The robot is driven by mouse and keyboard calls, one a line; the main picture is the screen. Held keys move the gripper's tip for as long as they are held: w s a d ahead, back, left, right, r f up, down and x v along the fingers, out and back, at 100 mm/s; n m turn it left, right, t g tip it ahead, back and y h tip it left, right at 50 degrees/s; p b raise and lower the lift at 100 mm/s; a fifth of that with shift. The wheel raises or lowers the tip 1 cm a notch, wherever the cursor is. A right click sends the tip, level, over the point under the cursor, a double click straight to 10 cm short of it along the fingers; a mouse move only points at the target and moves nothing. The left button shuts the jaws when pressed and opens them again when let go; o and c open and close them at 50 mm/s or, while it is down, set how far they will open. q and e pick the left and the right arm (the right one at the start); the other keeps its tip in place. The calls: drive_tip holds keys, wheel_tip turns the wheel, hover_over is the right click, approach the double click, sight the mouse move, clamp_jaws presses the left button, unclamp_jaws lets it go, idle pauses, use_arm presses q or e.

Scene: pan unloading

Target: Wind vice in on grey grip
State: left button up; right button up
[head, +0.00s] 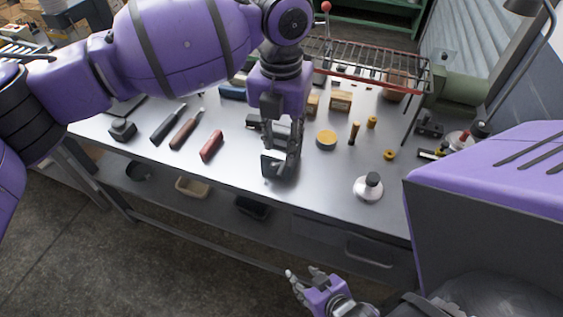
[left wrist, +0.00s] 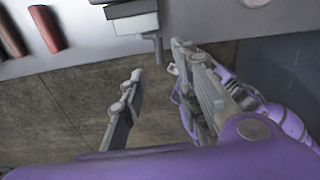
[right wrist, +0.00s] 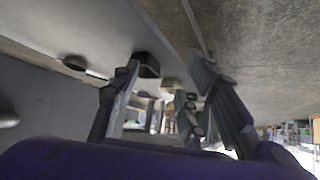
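The grey vice (head: 277,168) sits at the front edge of the bench, partly hidden by my left gripper (head: 285,140) in the head view. In the left wrist view the vice (left wrist: 132,18) shows at the top, with a thin handle (left wrist: 158,50) hanging from its right side. My left gripper (left wrist: 157,60) is open, its fingers apart on either side of the handle's lower end. I cannot tell whether they touch it. I cannot make out a grey grip in the jaws. My right gripper (head: 305,273) is open and empty, low in front of the bench.
On the bench (head: 235,168) lie black, brown and red-handled tools (head: 212,146), a yellow round tin (head: 326,140) and a silver-based item (head: 369,187). A wire rack (head: 365,68) stands behind. Bins (head: 192,187) sit on the lower shelf. The floor in front is clear.

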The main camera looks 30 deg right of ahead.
sight(281, 169)
use_arm(q)
drive_tip(key=shift+f+m, duration=0.4)
drive_tip(key=shift+f+p, duration=0.4)
drive_tip(key=shift+f, duration=3.15)
drive_tip(key=shift+c, duration=0.3)
clamp_jaws()
